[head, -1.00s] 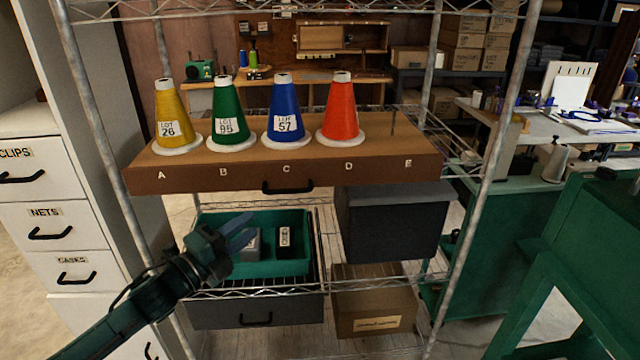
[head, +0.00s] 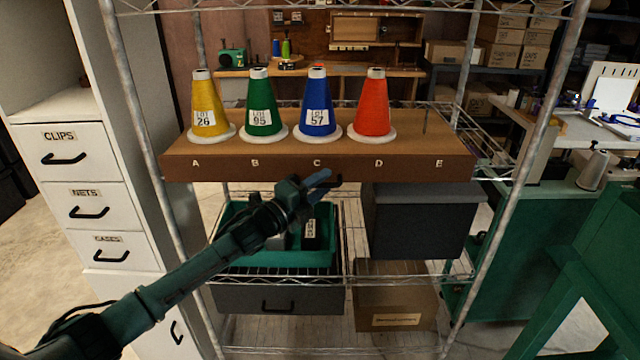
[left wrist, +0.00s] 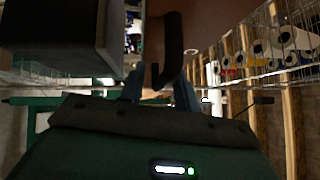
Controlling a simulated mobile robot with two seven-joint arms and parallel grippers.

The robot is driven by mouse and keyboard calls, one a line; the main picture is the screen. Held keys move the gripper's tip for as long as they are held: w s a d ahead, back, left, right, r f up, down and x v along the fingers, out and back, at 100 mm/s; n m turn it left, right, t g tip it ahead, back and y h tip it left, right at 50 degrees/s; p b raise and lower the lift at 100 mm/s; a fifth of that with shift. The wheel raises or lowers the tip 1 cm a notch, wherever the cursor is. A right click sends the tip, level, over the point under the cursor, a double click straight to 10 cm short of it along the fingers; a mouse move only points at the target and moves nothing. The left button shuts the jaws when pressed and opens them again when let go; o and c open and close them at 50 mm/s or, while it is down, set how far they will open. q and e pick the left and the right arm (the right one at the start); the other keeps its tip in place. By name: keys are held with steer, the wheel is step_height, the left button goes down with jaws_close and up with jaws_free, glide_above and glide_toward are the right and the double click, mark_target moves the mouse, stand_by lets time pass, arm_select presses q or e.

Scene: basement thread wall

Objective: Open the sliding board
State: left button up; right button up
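My right gripper is not in view.
A green tray (head: 232,213) and a dark grey box (head: 420,225) sit below the board. A cardboard box (head: 395,295) is lower down. Metal shelf posts (head: 130,90) flank the board. A white drawer cabinet (head: 60,185) stands at left, and green equipment (head: 590,250) at right.

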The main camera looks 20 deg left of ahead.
arm_select(q)
steer(key=shift+c, duration=0.5)
jaws_close()
